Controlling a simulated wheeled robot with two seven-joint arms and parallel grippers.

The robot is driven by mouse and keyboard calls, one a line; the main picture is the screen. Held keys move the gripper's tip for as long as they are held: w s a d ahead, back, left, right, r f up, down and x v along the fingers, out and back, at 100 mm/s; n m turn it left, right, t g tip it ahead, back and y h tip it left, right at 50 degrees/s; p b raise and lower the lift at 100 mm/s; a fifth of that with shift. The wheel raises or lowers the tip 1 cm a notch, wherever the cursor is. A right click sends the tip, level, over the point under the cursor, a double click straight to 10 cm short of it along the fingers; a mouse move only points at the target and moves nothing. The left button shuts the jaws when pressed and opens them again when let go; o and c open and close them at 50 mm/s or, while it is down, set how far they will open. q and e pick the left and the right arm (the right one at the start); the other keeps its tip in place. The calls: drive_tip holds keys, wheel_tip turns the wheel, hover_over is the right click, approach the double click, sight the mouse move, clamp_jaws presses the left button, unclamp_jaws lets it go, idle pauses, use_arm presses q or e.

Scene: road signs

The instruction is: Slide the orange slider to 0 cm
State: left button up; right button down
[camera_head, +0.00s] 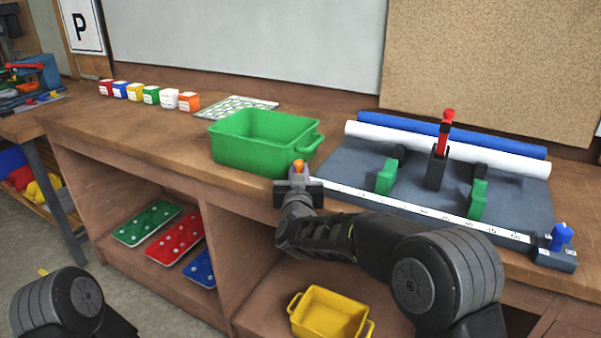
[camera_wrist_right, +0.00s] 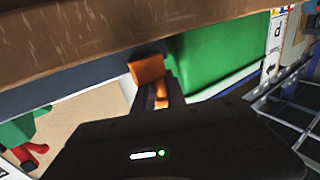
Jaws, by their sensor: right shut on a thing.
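The orange slider (camera_head: 299,166) is at the left end of the white scale (camera_head: 390,202) on the front edge of a grey board (camera_head: 345,170). My right gripper (camera_head: 299,177) is at that left end, shut on the orange slider, whose top sticks up above the fingers. In the right wrist view the orange slider (camera_wrist_right: 148,70) shows at the fingertips (camera_wrist_right: 162,88). The scale mark under the slider is hidden by the gripper. Of my left arm only a part shows at the lower left; its gripper is out of view.
A green crate (camera_head: 255,158) stands just left of the slider. Green clamps (camera_head: 386,177) and a red-handled lever (camera_head: 440,150) stand on the board. A yellow crate (camera_head: 328,316) is on the shelf below.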

drive_tip(key=shift+a+r, duration=0.15)
drive_tip(key=shift+r, duration=0.35)
drive_tip(key=c, duration=1.7)
unclamp_jaws()
drive_tip(key=shift+w, duration=0.1)
drive_tip(key=shift+o, duration=0.3)
drive_tip(key=shift+a+f, duration=0.1)
drive_tip(key=shift+f, duration=0.05)
drive_tip(key=shift+f, duration=0.1)
drive_tip(key=shift+s, duration=0.3)
drive_tip(key=s+b, duration=0.1)
drive_tip(key=s, duration=0.6)
drive_tip(key=shift+a, duration=0.3)
drive_tip(key=shift+f, duration=0.1)
